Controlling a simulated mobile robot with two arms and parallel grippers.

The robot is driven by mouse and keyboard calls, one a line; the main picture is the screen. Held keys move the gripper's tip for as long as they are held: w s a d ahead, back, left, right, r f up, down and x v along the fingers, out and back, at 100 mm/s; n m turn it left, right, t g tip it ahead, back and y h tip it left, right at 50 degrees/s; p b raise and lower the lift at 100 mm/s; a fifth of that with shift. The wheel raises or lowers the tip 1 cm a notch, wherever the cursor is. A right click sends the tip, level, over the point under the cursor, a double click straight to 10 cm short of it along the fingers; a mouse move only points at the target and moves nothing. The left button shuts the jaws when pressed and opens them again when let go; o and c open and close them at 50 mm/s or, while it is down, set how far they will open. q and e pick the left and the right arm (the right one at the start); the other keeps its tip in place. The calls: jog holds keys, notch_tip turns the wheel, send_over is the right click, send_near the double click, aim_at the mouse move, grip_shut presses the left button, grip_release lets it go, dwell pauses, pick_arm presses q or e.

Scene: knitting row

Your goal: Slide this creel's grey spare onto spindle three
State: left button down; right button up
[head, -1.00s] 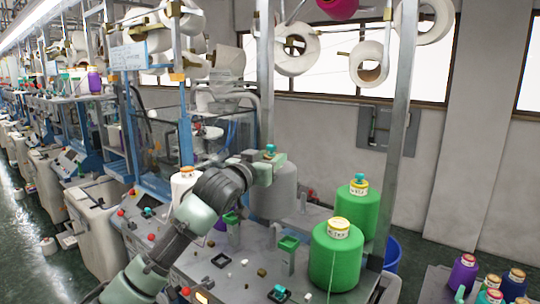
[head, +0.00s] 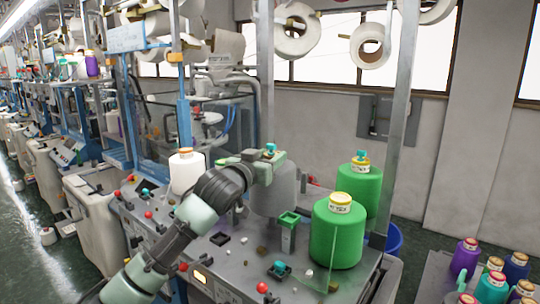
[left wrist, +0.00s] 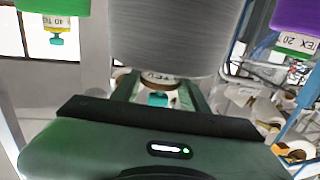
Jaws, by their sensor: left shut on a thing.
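My left gripper (head: 270,158) is shut on the top of a grey spool (head: 274,199), which hangs upright below it in the head view. In the left wrist view the grey spool (left wrist: 168,38) fills the upper middle, with its labelled top between the fingers (left wrist: 158,92). In the head view the spool is over the back of the creel's panel (head: 240,262), behind a green square-topped post (head: 288,219). Its lower end is partly hidden, and I cannot tell whether it touches a spindle. My right gripper is not in view.
Two green spools (head: 338,232) (head: 360,190) stand close on the right, beside a metal upright (head: 396,130). A white spool (head: 186,171) stands to the left. A purple spool (left wrist: 297,18) shows in the left wrist view. Several coloured spools (head: 466,257) stand at the lower right.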

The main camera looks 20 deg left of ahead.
pick_arm(q)
jog(key=shift+f+b, duration=0.6)
jog(key=shift+f, duration=0.5)
jog(key=shift+f+b, duration=0.95)
jog(key=shift+f, duration=0.75)
